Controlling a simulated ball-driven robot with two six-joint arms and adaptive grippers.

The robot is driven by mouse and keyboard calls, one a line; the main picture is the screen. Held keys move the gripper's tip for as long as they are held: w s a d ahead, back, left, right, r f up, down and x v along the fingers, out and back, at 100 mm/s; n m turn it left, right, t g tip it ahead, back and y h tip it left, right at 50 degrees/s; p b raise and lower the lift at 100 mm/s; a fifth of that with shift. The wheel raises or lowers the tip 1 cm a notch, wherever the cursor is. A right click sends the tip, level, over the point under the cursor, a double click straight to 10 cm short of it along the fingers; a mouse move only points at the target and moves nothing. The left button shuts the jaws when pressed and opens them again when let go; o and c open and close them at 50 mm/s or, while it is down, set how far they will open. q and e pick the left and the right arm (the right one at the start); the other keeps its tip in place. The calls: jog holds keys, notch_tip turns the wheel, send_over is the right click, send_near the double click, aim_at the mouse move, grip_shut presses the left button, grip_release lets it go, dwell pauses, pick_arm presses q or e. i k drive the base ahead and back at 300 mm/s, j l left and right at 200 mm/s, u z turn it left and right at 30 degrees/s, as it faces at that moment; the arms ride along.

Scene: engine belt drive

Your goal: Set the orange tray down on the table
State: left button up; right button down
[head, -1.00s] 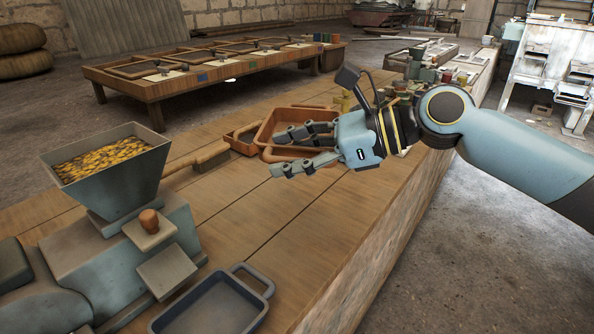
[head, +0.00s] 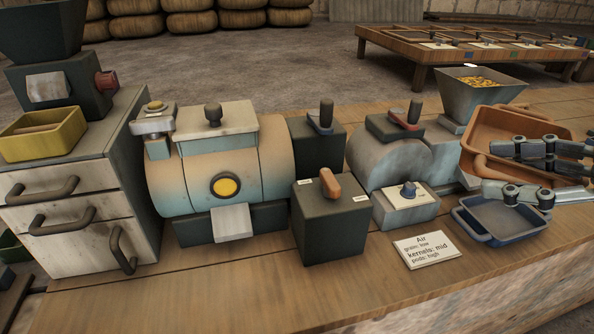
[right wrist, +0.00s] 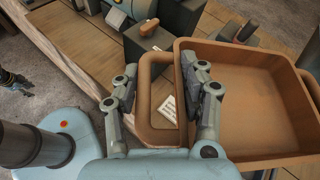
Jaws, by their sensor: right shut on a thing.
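The orange tray (head: 492,128) is at the right of the head view, empty and tilted, above the dark blue-grey tray. It fills the right of the right wrist view (right wrist: 262,100). My right gripper (head: 502,168) is shut on the tray's handle side; its fingers (right wrist: 160,82) show across the handle loop and the near wall in the right wrist view. The fingers hide part of the tray in the head view. The wooden table (head: 340,290) is below. A small dark jointed shape at the left edge of the right wrist view looks like my left gripper (right wrist: 14,80).
The blue-grey tray (head: 484,232) stands on the table below the orange one. A sign card (head: 427,249), a grey mill (head: 402,165) with a filled hopper (head: 478,98), dark boxes and a round drum (head: 208,172) stand to its left. The front table strip is mostly clear.

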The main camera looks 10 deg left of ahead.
aim_at(225, 293)
jog(key=k+j, duration=0.15)
jog(key=j, duration=0.25)
jog(key=k+j, duration=0.15)
jog(key=j, duration=0.2)
jog(key=k+j, duration=0.15)
jog(key=j, duration=0.25)
jog(key=k+j, duration=0.1)
jog(key=j, duration=0.3)
jog(key=k+j, duration=0.15)
jog(key=j, duration=0.2)
jog(key=k+j, duration=0.15)
jog(key=j, duration=0.25)
jog(key=k+j, duration=0.15)
jog(key=j, duration=0.25)
jog(key=i+j, duration=0.35)
jog(key=j, duration=0.15)
jog(key=z, duration=0.05)
